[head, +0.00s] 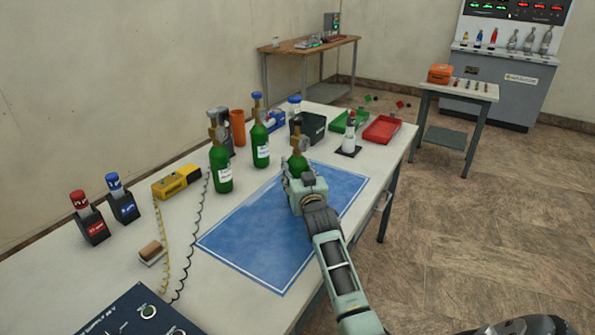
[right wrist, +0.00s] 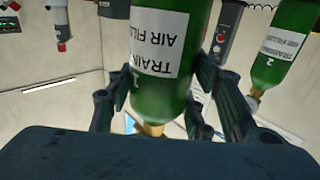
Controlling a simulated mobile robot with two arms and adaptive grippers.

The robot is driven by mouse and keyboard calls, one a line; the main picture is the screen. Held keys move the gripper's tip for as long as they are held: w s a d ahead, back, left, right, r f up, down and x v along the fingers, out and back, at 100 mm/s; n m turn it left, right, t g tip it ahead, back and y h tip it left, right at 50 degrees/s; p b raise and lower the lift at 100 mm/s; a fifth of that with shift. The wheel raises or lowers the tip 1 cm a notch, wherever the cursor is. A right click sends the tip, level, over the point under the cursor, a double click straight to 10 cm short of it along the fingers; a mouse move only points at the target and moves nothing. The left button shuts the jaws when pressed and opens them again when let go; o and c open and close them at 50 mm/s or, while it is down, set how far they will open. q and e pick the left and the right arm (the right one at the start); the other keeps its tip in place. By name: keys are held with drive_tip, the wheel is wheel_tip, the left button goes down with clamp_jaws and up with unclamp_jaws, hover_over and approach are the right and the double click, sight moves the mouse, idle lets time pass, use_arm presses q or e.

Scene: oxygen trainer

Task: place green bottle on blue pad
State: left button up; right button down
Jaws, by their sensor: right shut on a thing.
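A green bottle (head: 298,163) with a brass-coloured top is in my right gripper (head: 299,178), over the far part of the blue pad (head: 265,235). In the right wrist view the bottle (right wrist: 156,85) shows a white label marked 1, between the fingers of the right gripper (right wrist: 160,100). The gripper hides the lower part of the bottle in the head view, so I cannot tell whether it touches the pad. Two other green bottles (head: 221,172) (head: 261,148) stand on the table left of the pad. My left gripper is not in view.
On the white table (head: 215,290), a yellow device (head: 177,182), red-capped (head: 88,215) and blue-capped (head: 121,200) units stand left. The pad's near part is clear.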

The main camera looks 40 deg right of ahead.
drive_tip(key=shift+r, duration=0.2)
drive_tip(key=c, duration=0.9)
unclamp_jaws()
drive_tip(key=shift+f, duration=0.15)
drive_tip(key=shift+s, duration=0.1)
drive_tip(key=v, duration=1.2)
